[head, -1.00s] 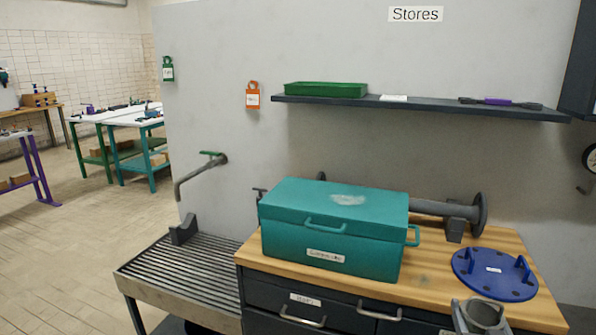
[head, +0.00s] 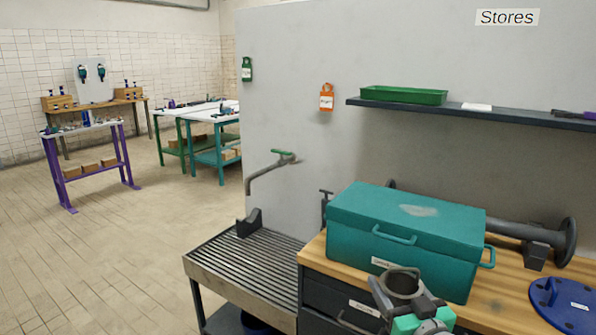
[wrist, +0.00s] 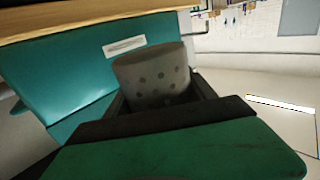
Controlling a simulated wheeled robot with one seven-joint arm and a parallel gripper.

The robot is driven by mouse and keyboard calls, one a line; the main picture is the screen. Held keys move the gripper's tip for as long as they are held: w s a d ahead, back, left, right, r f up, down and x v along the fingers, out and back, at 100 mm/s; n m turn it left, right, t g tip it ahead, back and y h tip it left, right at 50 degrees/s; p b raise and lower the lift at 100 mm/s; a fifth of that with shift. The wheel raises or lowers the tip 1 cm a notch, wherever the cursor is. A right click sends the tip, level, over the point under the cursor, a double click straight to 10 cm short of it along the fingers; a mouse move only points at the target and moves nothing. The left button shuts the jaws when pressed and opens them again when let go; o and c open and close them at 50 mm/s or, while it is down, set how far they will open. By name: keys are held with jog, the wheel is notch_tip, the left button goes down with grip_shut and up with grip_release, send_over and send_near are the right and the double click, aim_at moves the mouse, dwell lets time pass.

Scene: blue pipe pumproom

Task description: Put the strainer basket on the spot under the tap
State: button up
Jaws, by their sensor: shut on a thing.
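The strainer basket (head: 403,282) is a grey cup with an open top, in front of the teal box in the head view. In the wrist view the basket (wrist: 152,72) shows rows of dark holes in its wall. My gripper (head: 415,303) is shut on it and holds it near the cabinet front. My gripper's dark jaws (wrist: 150,108) also show in the wrist view. The tap (head: 268,168) is a grey bent pipe with a green handle on the wall, left of my gripper. The slatted drain bench (head: 245,262) is below it; I cannot make out a marked spot.
A teal box (head: 405,235) stands on the wooden worktop (head: 497,300), close behind the basket. A dark bracket (head: 249,222) stands at the bench's back left. A blue flanged disc (head: 565,305) lies at the right.

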jog(key=w+a+r+n+y+p, duration=0.1)
jog(key=a+p, duration=0.4)
jog(key=p, duration=0.9)
jog(key=shift+w+a+r+g+y, duration=0.3)
jog(key=shift+w+y, duration=0.2)
jog(key=shift+w, duration=0.55)
jog(key=shift+d, duration=0.1)
